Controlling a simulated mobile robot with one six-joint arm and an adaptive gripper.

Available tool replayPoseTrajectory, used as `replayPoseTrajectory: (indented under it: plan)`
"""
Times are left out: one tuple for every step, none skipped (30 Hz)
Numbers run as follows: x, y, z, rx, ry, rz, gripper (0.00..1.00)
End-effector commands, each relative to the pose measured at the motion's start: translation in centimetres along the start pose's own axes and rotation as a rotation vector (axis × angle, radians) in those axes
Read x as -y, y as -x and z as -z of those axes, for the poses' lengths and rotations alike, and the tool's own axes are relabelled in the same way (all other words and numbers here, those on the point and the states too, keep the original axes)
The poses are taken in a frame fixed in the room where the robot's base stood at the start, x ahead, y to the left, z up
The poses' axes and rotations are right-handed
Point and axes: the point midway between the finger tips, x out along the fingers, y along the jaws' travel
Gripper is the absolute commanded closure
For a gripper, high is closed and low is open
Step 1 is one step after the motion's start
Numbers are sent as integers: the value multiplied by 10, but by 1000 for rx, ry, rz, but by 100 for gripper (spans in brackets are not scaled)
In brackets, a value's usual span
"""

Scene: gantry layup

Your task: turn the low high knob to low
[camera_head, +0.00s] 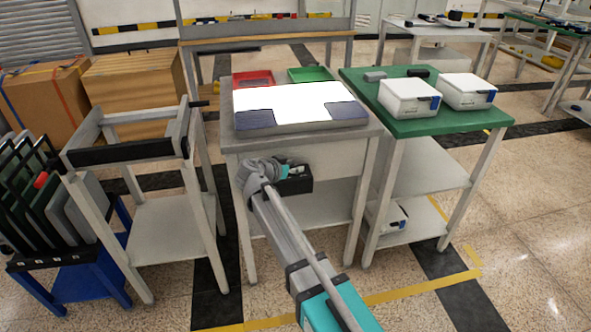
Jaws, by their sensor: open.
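My arm reaches up from the bottom of the head view to the front of the middle grey table (300,139). My gripper (291,170) is open at the arm's end, small and partly hidden by the wrist, so its fingers are hard to make out. A small black box-like part (297,186) shows right beside it, below the tabletop's front edge. I cannot tell whether they touch. I cannot make out the low high knob or its setting.
The middle table carries a white sheet (290,98), dark blue pads, a red tray (252,78) and a green tray (310,73). A green-topped table (408,127) with white boxes stands right. A grey frame stand (150,207) and panel rack (75,265) stand left.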

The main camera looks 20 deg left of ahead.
Motion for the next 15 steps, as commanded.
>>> replayPoseTrajectory:
  plan:
    - [0, -2, 0, 0, 0, 0, 48]
    - [0, -3, 0, 0, 0, 0, 48]
    - [0, -3, 0, 0, 0, 0, 48]
    - [0, -4, 0, 0, 0, 0, 48]
    - [0, -4, 0, 0, 0, 0, 48]
    - [0, -4, 0, 0, 0, 0, 48]
    - [0, -3, 0, 0, 0, 0, 48]
    - [0, -3, 0, 0, 0, 0, 48]
    - [0, -3, 0, 0, 0, 0, 48]
    - [0, -3, 0, 0, 0, 0, 48]
    - [0, -3, 0, 0, 0, 0, 48]
    - [0, -3, 0, 0, 0, 0, 54]
    - [0, -3, 0, 0, 0, 0, 59]
    - [0, -3, 0, 0, 0, 0, 65]
    - [0, -3, 0, 0, 0, 0, 72]
